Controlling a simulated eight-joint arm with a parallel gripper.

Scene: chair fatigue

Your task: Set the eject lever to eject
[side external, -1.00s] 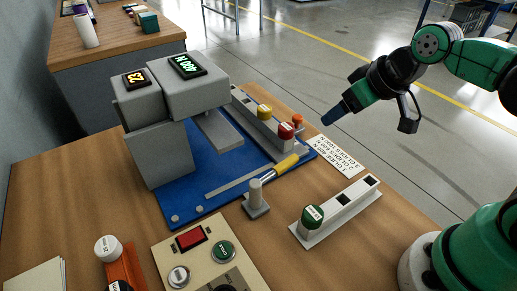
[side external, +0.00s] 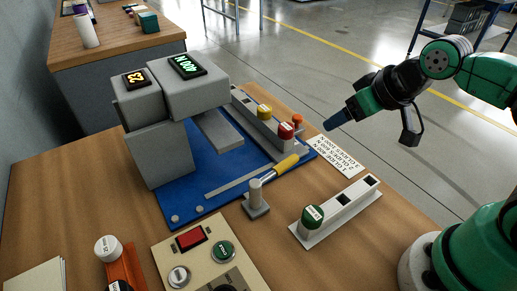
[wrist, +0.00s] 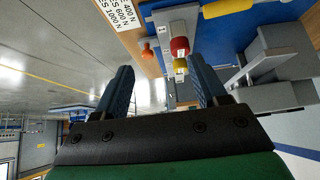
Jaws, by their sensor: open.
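A lever with a yellow handle (side external: 286,164) and a grey rod lies low across the front edge of the blue base of the test machine (side external: 160,155). Part of the yellow handle also shows at the top of the wrist view (wrist: 226,6). No label marks it as the eject lever. A smaller orange knob (side external: 298,119) stands at the base's right end and shows in the wrist view (wrist: 147,50). My gripper (side external: 330,124) is open and empty, right of the orange knob and apart from both. Its two blue fingers are spread in the wrist view (wrist: 160,68).
A grey rail holds a red piece (side external: 286,130) and a yellow piece (side external: 264,112). A white printed card (side external: 338,155) lies in front of my gripper. A white slotted holder (side external: 340,209) carries a green-topped piece (side external: 312,215). A grey post (side external: 256,192) stands before the lever.

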